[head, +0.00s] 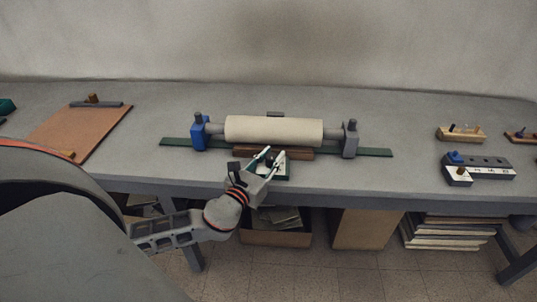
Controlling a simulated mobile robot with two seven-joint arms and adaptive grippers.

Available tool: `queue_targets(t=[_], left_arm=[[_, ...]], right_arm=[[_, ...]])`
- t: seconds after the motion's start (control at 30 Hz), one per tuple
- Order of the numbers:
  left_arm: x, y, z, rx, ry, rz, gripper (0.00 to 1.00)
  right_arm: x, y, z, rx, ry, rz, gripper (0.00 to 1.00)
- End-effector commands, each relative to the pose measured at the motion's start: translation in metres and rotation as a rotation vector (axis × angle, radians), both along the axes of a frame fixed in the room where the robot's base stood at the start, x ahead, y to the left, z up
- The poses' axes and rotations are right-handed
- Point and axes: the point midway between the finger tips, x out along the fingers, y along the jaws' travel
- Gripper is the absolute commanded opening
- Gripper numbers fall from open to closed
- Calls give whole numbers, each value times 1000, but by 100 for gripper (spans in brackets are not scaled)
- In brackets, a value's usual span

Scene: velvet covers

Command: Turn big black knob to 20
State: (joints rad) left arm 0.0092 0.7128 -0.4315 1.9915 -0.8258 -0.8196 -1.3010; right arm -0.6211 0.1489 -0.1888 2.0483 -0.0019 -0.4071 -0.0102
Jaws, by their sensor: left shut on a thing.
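My left gripper (271,157) reaches in from the front over the table's near edge. Its two pale fingers are shut on a small dark thing, the big black knob (269,162), which is mostly hidden between them. The knob sits on a small device with a dark and white top (284,170), in front of the cream roller. The scale marks and the pointer are too small to read, so I cannot tell the knob's setting. My right gripper is not in view.
The cream roller (273,129) lies between a blue block (198,133) and a grey block (350,140) on a green rail (375,152). A brown board (80,134) lies left. Small wooden and grey blocks (487,166) stand right. Boxes are below the table.

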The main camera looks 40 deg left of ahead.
Motion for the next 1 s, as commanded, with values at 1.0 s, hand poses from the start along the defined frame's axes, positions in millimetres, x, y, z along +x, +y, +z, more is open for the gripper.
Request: queue_targets(t=[1.0], left_arm=[[0,-1,0,-2,0,691,3]], right_arm=[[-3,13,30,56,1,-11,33]])
